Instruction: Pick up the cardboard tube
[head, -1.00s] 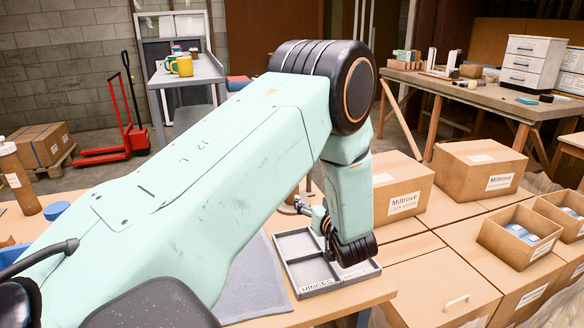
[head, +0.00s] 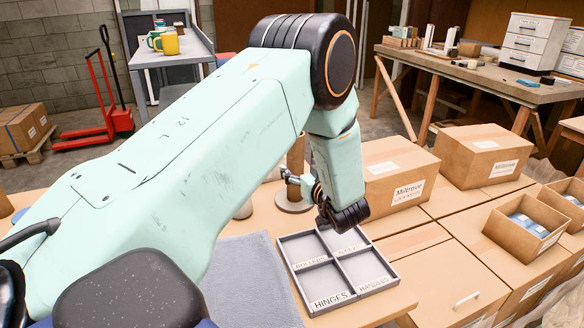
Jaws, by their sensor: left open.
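A brown upright tube, likely the cardboard tube (head: 4,206), shows only as a sliver at the left edge of the head view. Most of it is out of frame, so its label and top are hidden. My left arm reaches across from the left. My left gripper (head: 292,178) is at the arm's far end, above the back of the table, well to the right of that sliver. Its fingers are small and partly hidden by the wrist. It is open, and I see nothing held in it. My right gripper is not in view.
A grey divided tray (head: 318,304) and grey mat (head: 245,285) lie on the table. A brown upright cylinder (head: 296,155) on a round base stands behind my left gripper. Cardboard boxes (head: 400,175) crowd the right. My arm hides much of the table's left.

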